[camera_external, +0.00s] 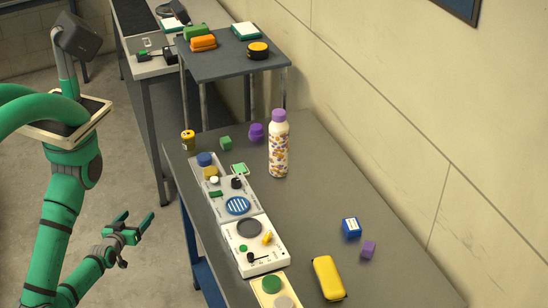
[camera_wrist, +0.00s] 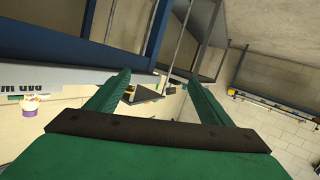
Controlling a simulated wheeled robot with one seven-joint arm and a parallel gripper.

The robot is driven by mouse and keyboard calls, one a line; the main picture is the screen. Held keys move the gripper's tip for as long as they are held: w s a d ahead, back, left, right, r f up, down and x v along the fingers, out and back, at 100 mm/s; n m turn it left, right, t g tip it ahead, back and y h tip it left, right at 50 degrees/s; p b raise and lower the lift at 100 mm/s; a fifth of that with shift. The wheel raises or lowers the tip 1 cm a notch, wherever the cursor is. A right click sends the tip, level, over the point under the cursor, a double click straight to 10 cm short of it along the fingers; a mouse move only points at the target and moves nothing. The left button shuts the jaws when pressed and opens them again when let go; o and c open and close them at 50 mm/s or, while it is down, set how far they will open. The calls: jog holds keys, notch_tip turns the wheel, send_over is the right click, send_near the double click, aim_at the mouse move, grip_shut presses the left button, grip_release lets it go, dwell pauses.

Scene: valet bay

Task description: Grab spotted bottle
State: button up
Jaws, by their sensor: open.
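The spotted bottle (camera_external: 278,150) stands upright on the grey table in the external view. It is white with purple and yellow-orange spots and has a purple cap. My gripper (camera_external: 138,217) is to the left of the table, apart from the bottle, with its two green fingers spread and nothing between them. In the wrist view my gripper (camera_wrist: 160,77) also shows open and empty.
The table (camera_external: 390,245) also bears control panels (camera_external: 245,220) along its left side, a yellow case (camera_external: 328,278), a blue box (camera_external: 351,228), purple blocks and a yellow can (camera_external: 188,140). A wall runs along the right. A raised shelf (camera_external: 225,65) stands behind the bottle.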

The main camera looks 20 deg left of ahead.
jog(key=w+a+f+n+y, duration=0.3)
jog(key=w+a+f+n, duration=0.15)
jog(key=w+a, duration=0.6)
jog(key=w+a+r+n, duration=0.3)
jog(key=w+a+r, duration=0.2)
jog(key=w+a, duration=0.7)
jog(key=w+d+r+m+t+h, duration=0.3)
jog(key=w+d+r+m+h, duration=0.3)
jog(key=w+d+r, duration=0.65)
jog(key=m+g+h, duration=0.8)
jog(key=m+h, duration=0.6)
jog(key=m, duration=0.2)
send_near(279, 136)
notch_tip(279, 136, down, 2)
jog(key=w+a, duration=0.1)
jog(key=w, duration=0.2)
jog(key=shift+f+x, duration=0.15)
jog(key=shift+x, duration=2.3)
jog(key=shift+f+x, duration=0.15)
jog(key=shift+x, duration=2.3)
